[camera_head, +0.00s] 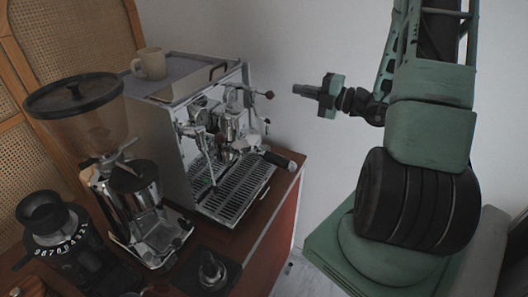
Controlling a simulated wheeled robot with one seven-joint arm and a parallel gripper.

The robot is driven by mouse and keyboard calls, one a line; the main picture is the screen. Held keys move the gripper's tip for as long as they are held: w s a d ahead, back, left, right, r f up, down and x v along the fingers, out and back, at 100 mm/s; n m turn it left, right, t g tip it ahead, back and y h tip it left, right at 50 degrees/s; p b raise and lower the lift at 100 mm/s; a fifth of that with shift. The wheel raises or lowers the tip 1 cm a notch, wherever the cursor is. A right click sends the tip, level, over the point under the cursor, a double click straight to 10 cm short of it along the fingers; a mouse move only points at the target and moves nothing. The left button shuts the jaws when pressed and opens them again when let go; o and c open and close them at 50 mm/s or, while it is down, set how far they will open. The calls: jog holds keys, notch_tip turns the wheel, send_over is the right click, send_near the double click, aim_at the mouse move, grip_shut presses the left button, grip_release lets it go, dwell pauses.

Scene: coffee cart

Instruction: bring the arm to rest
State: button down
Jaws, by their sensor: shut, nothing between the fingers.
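My gripper (299,89) is in the upper middle of the head view, at the end of my green and black arm. It points left, toward the espresso machine (160,140), and hangs in the air to the right of it, against the pale wall. Its fingers are shut with nothing between them. It looks apart from the machine, though the exact distance is hard to tell. My arm rises from the right side of the picture.
The wooden cart (272,222) bears the machine, a coffee grinder (135,190), a black dial device (62,245) and a tamper (212,272). A beige mug (152,64) stands on the machine. A portafilter handle (280,161) sticks out rightward. Open air lies around my gripper.

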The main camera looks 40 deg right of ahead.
jog(key=shift+a, duration=0.1)
dwell(0.3)
jog(key=a+f+n+g+y, duration=0.1)
jog(key=a+n+g+y, duration=0.35)
jog(key=a+n, duration=0.45)
jog(key=s+a+f+n+g+h, duration=0.3)
jog(key=s+a+n+g+h, duration=0.25)
jog(key=n, duration=0.95)
jog(key=s+a+f+n+g+h, duration=0.2)
jog(key=s+a+n+g, duration=0.2)
jog(key=a+n+g, duration=0.7)
jog(key=w+d+r+n+t+h, duration=0.3)
jog(key=n+t, duration=0.4)
jog(key=n, duration=0.9)
jog(key=s+a+f+n+g+b, duration=0.1)
jog(key=s+a+f+n+b, duration=0.2)
jog(key=a, duration=0.6)
jog(key=s+a+f+n+g+b, duration=0.2)
jog(key=s+a+f+n+b, duration=0.2)
jog(key=s+a+f+b, duration=0.3)
jog(key=s+a+b, duration=0.2)
jog(key=shift+s+a+y, duration=0.4)
